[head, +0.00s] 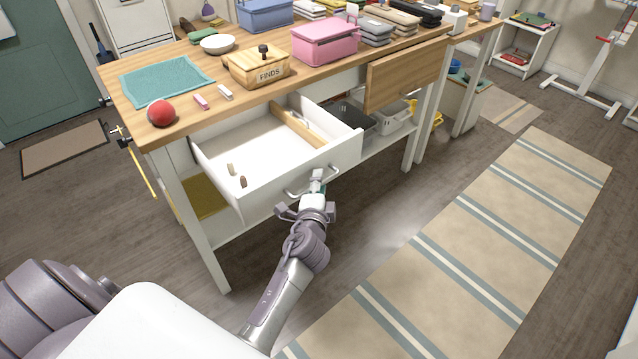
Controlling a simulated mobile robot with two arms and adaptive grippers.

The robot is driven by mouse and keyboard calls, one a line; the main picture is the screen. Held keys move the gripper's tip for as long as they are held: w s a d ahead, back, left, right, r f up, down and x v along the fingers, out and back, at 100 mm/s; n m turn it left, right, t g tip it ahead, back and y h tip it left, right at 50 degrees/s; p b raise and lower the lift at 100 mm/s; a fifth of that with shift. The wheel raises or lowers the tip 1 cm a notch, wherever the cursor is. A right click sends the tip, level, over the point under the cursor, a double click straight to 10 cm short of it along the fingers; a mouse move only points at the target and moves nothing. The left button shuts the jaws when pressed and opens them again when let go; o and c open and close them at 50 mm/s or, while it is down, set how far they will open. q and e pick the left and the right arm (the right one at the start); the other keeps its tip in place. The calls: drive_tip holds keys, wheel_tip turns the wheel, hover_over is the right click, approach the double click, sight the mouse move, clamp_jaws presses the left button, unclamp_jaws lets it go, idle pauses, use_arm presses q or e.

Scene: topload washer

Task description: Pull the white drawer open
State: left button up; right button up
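The white drawer (285,180) sticks far out from the front of the wood-topped table. Its inside shows, with a wooden divider (297,130) and a few small items near the front left corner. A metal bar handle (295,193) is on its front. My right gripper is not in view.
The tabletop holds a red ball (162,113), a wooden box (257,70), a pink basket (325,42) and a teal cloth (165,80). A wooden drawer front (405,75) is to the right. A striped rug (480,235) lies on open floor at the right.

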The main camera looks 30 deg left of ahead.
use_arm(q)
drive_tip(key=v, duration=0.7)
drive_tip(key=shift+s, duration=0.1)
drive_tip(key=s+d+f+n+g+h+p, duration=0.15)
drive_tip(key=s+f, duration=0.35)
drive_tip(key=f, duration=0.6)
drive_tip(key=s+d+f+n+g+h+b, duration=0.1)
drive_tip(key=s+d+f+g+h, duration=0.2)
drive_tip(key=f, duration=0.8)
drive_tip(key=s+d+f+n+g+h+p, duration=0.1)
drive_tip(key=s+d+f+g, duration=0.2)
drive_tip(key=s+f, duration=0.5)
drive_tip(key=s+a+f+n+g, duration=0.1)
drive_tip(key=s+f+n+g, duration=0.1)
drive_tip(key=s+f, duration=0.3)
drive_tip(key=s+a+f+n+g, duration=0.2)
drive_tip(key=s+f, duration=0.4)
drive_tip(key=s, duration=0.7)
drive_tip(key=s+a+f+n+g+p, duration=0.1)
drive_tip(key=s+a+f+n+g, duration=0.1)
drive_tip(key=s+f, duration=0.3)
drive_tip(key=s, duration=0.3)
drive_tip(key=shift+s+f+g+h, duration=0.35)
drive_tip(key=shift+s+f, duration=0.05)
